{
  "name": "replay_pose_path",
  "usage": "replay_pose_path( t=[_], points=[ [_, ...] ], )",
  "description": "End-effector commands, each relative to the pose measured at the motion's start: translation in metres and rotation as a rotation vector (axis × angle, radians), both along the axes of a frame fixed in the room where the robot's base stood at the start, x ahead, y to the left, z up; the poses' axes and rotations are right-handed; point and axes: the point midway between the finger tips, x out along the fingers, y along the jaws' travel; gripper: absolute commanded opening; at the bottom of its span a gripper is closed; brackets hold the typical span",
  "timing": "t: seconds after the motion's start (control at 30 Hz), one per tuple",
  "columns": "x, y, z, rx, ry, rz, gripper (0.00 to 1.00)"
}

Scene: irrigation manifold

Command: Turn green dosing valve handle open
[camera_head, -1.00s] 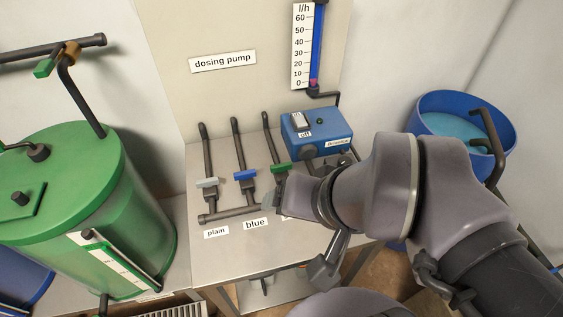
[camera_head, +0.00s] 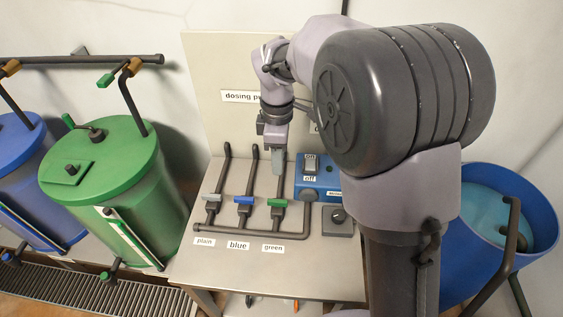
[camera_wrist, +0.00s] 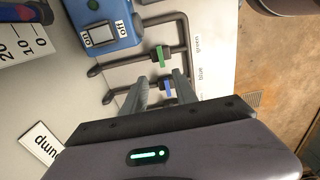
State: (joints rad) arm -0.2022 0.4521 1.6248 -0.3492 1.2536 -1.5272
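The green dosing valve handle (camera_head: 277,203) is the rightmost of three on the bench, above the "green" label (camera_head: 273,248). It lies crosswise to its dark upright pipe. In the wrist view, the green handle (camera_wrist: 160,57) is beyond the fingertips, also across its pipe. My gripper (camera_head: 279,162) points down behind the handle in the head view, apart from it. In the wrist view my gripper (camera_wrist: 159,76) has its two grey fingers spread with nothing held between them. The blue handle (camera_wrist: 168,88) shows between the fingers, farther off.
The blue handle (camera_head: 243,200) and white plain handle (camera_head: 213,197) stand left of the green one, both crosswise. The blue pump box (camera_head: 318,190) and a grey box with a black knob (camera_head: 338,220) stand close right. My arm covers the right. The bench front is clear.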

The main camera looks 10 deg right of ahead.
Motion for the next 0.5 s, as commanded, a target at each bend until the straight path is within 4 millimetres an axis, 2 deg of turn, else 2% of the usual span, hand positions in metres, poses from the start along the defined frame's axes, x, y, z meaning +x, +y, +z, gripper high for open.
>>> replay_pose_path(
  t=[0.3,0.5],
  points=[
    [-0.001,0.0,-0.093,0.001,0.004,-0.003,0.35],
    [-0.001,0.0,-0.145,0.001,0.002,-0.004,0.35]
  ],
)
